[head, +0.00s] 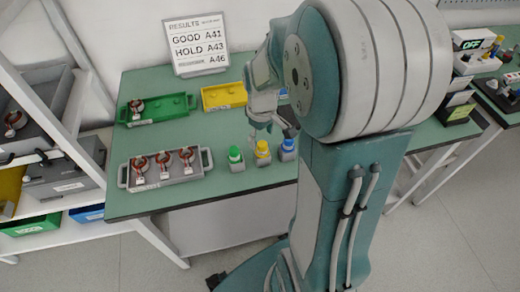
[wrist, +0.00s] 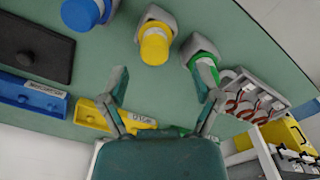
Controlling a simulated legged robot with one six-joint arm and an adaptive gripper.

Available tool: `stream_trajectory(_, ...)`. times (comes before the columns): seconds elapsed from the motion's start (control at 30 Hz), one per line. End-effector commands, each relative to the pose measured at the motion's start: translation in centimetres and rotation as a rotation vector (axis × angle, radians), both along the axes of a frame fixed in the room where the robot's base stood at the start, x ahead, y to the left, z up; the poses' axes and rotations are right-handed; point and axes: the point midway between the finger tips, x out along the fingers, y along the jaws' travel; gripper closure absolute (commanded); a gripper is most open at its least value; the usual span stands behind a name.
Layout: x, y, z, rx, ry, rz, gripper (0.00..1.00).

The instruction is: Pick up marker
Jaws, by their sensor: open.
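Three markers stand in grey holders in a row near the table's front edge: a green-capped marker (head: 235,154), a yellow-capped marker (head: 262,149) and a blue-capped marker (head: 288,145). The wrist view shows the blue marker (wrist: 82,13), the yellow marker (wrist: 155,46) and the green marker (wrist: 206,70). My gripper (wrist: 168,88) is open with nothing between its fingers. In the head view my gripper (head: 272,124) is above and behind the markers, close to the yellow and blue ones. The yellow marker lies ahead of the finger gap, and the green one beside the right finger.
A grey tray (head: 124,176) with three copper-wound stators is left of the markers. Behind it are a green tray (head: 166,108), a yellow tray (head: 222,96) and a results sign (head: 196,44). A shelf rack (head: 75,150) stands at left. Green tabletop (head: 215,128) is bare between trays and markers.

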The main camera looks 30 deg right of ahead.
Motion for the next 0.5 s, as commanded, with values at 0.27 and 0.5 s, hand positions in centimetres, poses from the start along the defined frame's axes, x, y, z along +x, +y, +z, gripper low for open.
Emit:
stream_trajectory(0.27, 0.3, -0.3, -3.1, 0.001, 0.003, -0.001, 0.18)
stream_trajectory(0.5, 0.4, -0.4, -5.7, 0.000, 0.000, 0.000, 0.18)
